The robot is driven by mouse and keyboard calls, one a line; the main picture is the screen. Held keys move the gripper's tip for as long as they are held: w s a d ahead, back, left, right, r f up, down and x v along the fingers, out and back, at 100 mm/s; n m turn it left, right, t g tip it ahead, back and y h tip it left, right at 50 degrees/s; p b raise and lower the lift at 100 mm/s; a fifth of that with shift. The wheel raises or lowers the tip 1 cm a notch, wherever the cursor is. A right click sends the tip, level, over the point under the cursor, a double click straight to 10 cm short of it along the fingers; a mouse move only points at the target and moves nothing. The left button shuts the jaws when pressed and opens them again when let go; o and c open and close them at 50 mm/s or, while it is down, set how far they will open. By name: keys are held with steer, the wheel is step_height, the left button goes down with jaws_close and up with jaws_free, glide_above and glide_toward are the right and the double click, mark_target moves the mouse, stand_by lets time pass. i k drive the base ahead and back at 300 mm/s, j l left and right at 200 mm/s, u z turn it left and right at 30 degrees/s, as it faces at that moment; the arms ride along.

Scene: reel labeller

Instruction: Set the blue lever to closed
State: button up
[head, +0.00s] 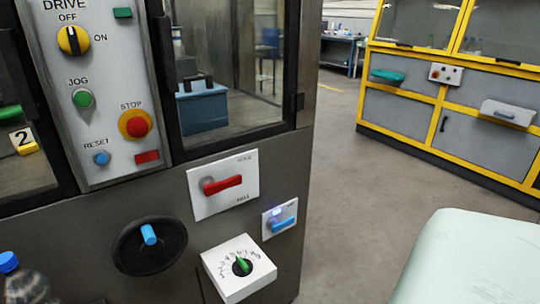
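The blue lever (283,224) sits on a small white plate (291,209) low on the right part of the grey machine front. Its handle lies near horizontal, with the right end slightly higher. A bluish-white glowing spot shows just above it on the plate. The marks on this plate are too small to read, so I cannot tell which setting the lever is at. My gripper is not in view, and nothing touches the lever.
A red lever (222,185) is up-left of the blue one. A white dial box (238,268) with a green pointer juts out below. A black handwheel (128,248) with a blue knob and a bottle (10,275) are left. Open floor (350,190) lies right.

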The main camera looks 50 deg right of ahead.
mark_target(272, 224)
steer(key=z, duration=1.5)
steer(key=l, duration=0.35)
steer(key=i+l+z, duration=0.1)
steer(key=l, duration=0.2)
steer(key=i+l, duration=0.1)
steer(key=l, duration=0.25)
